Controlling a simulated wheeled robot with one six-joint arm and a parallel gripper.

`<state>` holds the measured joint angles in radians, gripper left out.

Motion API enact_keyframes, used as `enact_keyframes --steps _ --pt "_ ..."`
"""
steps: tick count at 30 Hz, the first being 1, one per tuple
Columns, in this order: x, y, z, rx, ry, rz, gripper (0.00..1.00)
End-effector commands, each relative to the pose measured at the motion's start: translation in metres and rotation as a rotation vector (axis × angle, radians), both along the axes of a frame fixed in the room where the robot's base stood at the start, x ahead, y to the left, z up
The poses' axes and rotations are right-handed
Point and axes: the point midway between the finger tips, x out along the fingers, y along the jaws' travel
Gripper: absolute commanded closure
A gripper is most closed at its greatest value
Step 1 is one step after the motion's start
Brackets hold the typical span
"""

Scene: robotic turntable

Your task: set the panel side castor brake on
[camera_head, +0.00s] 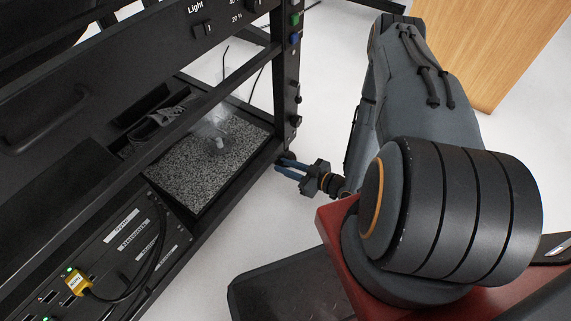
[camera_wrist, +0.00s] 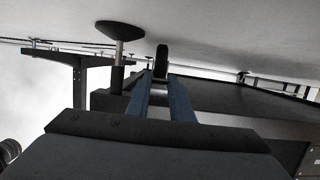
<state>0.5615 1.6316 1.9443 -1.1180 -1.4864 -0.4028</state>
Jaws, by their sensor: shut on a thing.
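My gripper (camera_head: 281,163) is low at the foot of the turntable frame's right-hand post, just above the floor. Its two blue fingers point left in the head view, at the frame's bottom corner. In the wrist view the fingers (camera_wrist: 164,84) reach to a dark castor wheel (camera_wrist: 161,60) under the frame, and their tips are closed on a small part there. The brake lever is mostly hidden by the fingertips, so its position cannot be told. The panel post (camera_head: 290,75) carries green and blue buttons above that corner.
A levelling foot (camera_wrist: 120,31) with a round pad stands close beside the fingers. The frame's lower rail (camera_head: 235,185) runs beside my gripper. A textured plate (camera_head: 205,160) lies inside the frame. A wooden cabinet (camera_head: 495,45) stands at the back right; pale floor between is clear.

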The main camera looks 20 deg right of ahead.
Motion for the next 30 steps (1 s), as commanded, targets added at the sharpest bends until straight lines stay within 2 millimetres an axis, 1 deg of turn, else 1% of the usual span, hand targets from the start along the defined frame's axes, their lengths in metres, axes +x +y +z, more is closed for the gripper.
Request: enact_keyframes --steps 1,5,20,21,22,30 --pt "-0.0018 0.0015 -0.0033 0.013 -0.012 0.002 1.0" --pt "-0.0014 0.0017 -0.0057 0.034 -0.041 0.002 1.0" --pt "-0.0006 0.0021 -0.0068 0.046 -0.059 0.003 1.0" --pt "-0.0006 0.0021 -0.0068 0.046 -0.059 0.003 0.76" --pt "-0.0006 0.0021 -0.0068 0.046 -0.059 0.003 0.72" --pt "0.0001 0.001 -0.0064 0.046 -0.061 0.002 0.72"
